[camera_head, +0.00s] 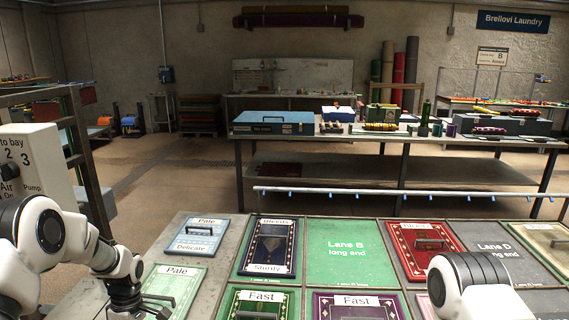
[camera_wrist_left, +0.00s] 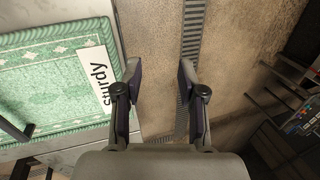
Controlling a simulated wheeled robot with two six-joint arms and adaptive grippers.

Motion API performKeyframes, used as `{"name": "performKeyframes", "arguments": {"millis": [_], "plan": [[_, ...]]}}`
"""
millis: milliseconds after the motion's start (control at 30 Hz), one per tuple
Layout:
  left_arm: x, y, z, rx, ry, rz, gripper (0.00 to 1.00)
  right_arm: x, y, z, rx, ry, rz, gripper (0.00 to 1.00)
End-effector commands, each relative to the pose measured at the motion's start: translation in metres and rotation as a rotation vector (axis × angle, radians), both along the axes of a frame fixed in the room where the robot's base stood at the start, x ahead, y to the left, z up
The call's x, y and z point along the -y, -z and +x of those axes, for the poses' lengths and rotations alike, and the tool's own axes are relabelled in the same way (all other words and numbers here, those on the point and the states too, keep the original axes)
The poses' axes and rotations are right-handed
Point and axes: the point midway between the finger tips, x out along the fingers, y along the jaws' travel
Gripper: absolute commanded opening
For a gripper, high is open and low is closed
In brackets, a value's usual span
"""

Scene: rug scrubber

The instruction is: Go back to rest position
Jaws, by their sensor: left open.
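My left gripper (camera_wrist_left: 160,88) is open and empty in the left wrist view, with its two fingers apart over the bare floor. A green patterned rug sample (camera_wrist_left: 50,75) with a white "sturdy" label lies on the bench surface to the left of the fingers, apart from them. In the head view my left arm comes in at the lower left and reaches down past the bottom edge, so its fingertips are hidden. My right arm shows only as a white link at the lower right, and its gripper is out of view.
The near bench (camera_head: 185,218) carries several labelled rug samples, including a blue one (camera_head: 198,236), and a green "Lane B" panel (camera_head: 350,252). A white rail (camera_head: 400,198) runs along its far side. A control box (camera_head: 38,160) stands close at left. Open floor lies beyond.

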Motion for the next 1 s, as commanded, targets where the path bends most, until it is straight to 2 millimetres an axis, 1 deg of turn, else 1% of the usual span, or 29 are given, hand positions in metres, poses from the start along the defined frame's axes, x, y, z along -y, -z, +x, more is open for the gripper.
{"name": "performKeyframes", "arguments": {"millis": [33,67,100,167,200,267,300,367,400,433,467,500,533,600,667,700,733,1000], "plan": [[0.008,0.028,-0.017,-0.038,0.015,-0.006,0.4,0.0,0.01,0.0,0.0,0.0,0.0,0.4],[0.013,0.043,-0.029,-0.06,0.031,-0.013,0.4,0.0,0.013,0.0,0.0,0.0,0.0,0.4],[0.021,0.065,-0.047,-0.087,0.052,-0.023,0.4,0.0,0.018,0.0,0.0,0.0,0.0,0.4],[0.034,0.099,-0.079,-0.127,0.101,-0.047,0.4,0.0,0.027,0.0,0.0,0.0,0.0,0.4],[0.043,0.124,-0.104,-0.151,0.146,-0.07,0.4,0.0,0.033,0.0,0.0,0.0,0.0,0.4],[0.058,0.159,-0.146,-0.176,0.226,-0.113,0.4,0.0,0.042,0.0,0.0,0.0,0.0,0.4],[0.067,0.179,-0.175,-0.186,0.288,-0.146,0.4,0.0,0.047,0.0,0.0,0.0,0.0,0.4],[0.08,0.205,-0.222,-0.189,0.396,-0.2,0.4,0.0,0.055,0.0,0.0,0.0,0.0,0.4],[0.088,0.218,-0.256,-0.179,0.483,-0.238,0.4,0.0,0.061,0.0,0.0,0.0,0.0,0.4],[0.094,0.225,-0.281,-0.163,0.563,-0.268,0.4,0.0,0.065,0.0,0.0,0.0,0.0,0.4],[0.098,0.227,-0.302,-0.137,0.644,-0.291,0.4,0.0,0.067,0.0,0.0,0.0,0.0,0.4],[0.102,0.225,-0.322,-0.091,0.755,-0.312,0.4,0.0,0.067,0.0,-0.001,0.0,0.0,0.4],[0.103,0.221,-0.33,-0.051,0.838,-0.318,0.4,0.0,0.066,0.0,-0.001,0.0,0.0,0.4],[0.103,0.209,-0.332,0.056,1.02,-0.305,0.4,0.0,0.063,0.0,0.0,0.0,0.0,0.4],[0.101,0.205,-0.322,0.136,1.158,-0.271,0.4,0.0,0.063,0.0,0.0,0.0,0.0,0.4],[0.1,0.207,-0.309,0.189,1.24,-0.239,0.4,0.0,0.063,0.0,0.0,0.0,0.0,0.4],[0.1,0.207,-0.302,0.21,1.274,-0.226,0.4,0.0,0.063,0.0,0.0,0.0,0.0,0.4],[0.1,0.207,-0.302,0.21,1.274,-0.226,0.4,0.0,0.063,0.0,0.0,0.0,0.0,0.4]]}}
